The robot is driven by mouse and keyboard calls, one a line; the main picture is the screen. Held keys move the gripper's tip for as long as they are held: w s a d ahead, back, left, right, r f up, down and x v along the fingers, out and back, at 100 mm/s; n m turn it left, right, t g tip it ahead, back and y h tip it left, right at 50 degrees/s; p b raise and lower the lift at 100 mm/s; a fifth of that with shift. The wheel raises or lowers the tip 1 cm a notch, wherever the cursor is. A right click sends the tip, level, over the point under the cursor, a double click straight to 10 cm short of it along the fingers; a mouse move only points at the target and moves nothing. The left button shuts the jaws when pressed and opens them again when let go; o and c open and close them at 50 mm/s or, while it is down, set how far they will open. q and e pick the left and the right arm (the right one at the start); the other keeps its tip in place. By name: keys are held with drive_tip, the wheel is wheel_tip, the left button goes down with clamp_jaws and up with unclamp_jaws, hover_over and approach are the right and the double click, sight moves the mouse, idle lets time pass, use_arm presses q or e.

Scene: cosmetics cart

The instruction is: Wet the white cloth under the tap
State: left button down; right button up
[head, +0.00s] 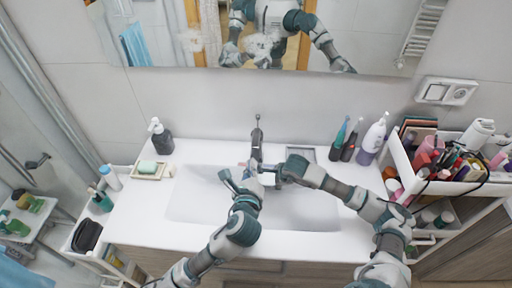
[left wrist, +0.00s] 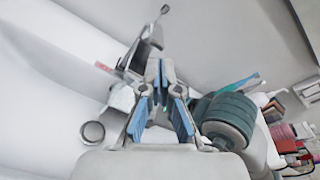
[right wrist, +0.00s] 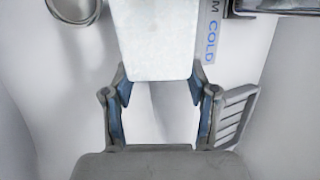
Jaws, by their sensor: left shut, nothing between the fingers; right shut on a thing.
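The tap (head: 257,140) stands at the back of the white sink (head: 195,205); no running water can be made out. My right gripper (head: 272,176) is in front of the tap. In the right wrist view its fingers (right wrist: 160,95) are shut on a pale, flat-edged piece, which looks like the folded white cloth (right wrist: 158,40). The cloth is above the basin, close to the blue COLD label.
Soap on a dish (head: 148,170) and a dark pump bottle (head: 160,137) stand at the left of the counter. A cart of cosmetics (head: 397,150) is beyond. The two grippers are close together.

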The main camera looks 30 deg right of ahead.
use_arm(q)
wheel_tip(320, 180, up, 8)
drive_tip(key=w+d+n+g+y, duration=0.1)
drive_tip(key=n+g+y, duration=0.15)
drive_tip(key=n, duration=2.65)
hover_over(255, 147)
drive_tip(key=shift+g+h, duration=0.25)
drive_tip(key=shift+h, duration=0.1)
drive_tip(key=f, duration=0.4)
drive_tip(key=shift+w+d, duration=0.15)
drive_tip(key=shift+w, duration=0.2)
wheel_tip(255, 147, down, 3)
drive_tip(key=shift+s+r, duration=0.1)
drive_tip(key=shift+r, duration=0.1)
drive_tip(key=shift+s+a+f, duration=0.15)
drive_tip(key=shift+a+f, duration=0.05)
drive_tip(key=shift+f, duration=0.5)
